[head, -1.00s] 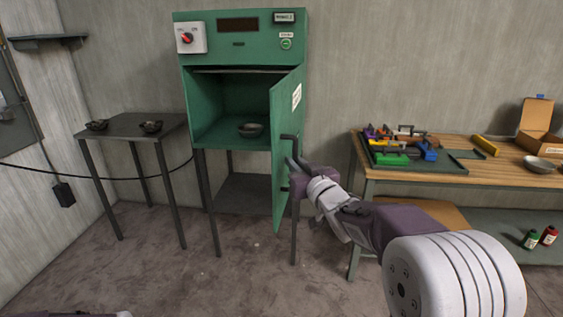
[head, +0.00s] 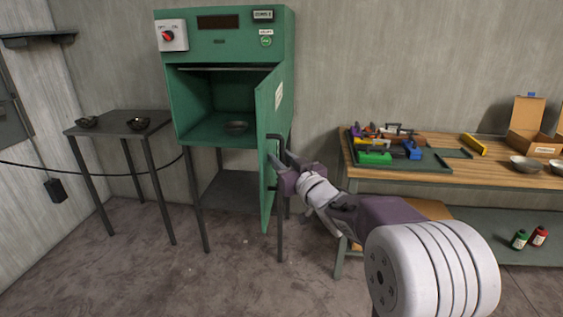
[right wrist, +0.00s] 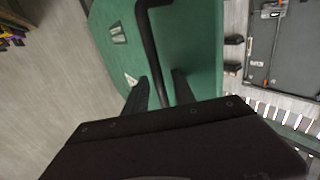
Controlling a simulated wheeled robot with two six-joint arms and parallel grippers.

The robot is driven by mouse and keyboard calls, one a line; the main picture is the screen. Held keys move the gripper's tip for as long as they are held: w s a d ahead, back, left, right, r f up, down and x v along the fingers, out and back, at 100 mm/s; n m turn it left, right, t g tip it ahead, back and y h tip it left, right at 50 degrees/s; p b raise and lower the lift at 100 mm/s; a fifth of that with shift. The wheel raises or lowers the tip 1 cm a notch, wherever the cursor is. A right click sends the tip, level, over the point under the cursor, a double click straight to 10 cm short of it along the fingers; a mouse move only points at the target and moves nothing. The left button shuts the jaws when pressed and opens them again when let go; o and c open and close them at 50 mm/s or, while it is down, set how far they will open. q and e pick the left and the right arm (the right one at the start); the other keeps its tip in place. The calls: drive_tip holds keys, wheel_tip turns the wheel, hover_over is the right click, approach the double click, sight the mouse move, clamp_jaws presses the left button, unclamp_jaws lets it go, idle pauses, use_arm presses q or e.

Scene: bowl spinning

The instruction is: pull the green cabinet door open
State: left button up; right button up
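The green cabinet (head: 226,42) stands on dark legs, and its door (head: 266,165) stands wide open, swung out toward me on the right side. My left gripper is out of view.
A small dark table (head: 122,122) with two bowls stands left of the cabinet. A wooden workbench (head: 480,178) with a tray of colored parts, bowls and a cardboard box stands at the right. The floor in front of the cabinet is clear.

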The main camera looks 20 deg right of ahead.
drive_tip(key=shift+w+f, duration=0.1)
drive_tip(key=shift+f, duration=0.1)
drive_tip(key=s+d, duration=0.1)
drive_tip(key=s, duration=0.8)
drive_tip(key=shift+p, duration=0.45)
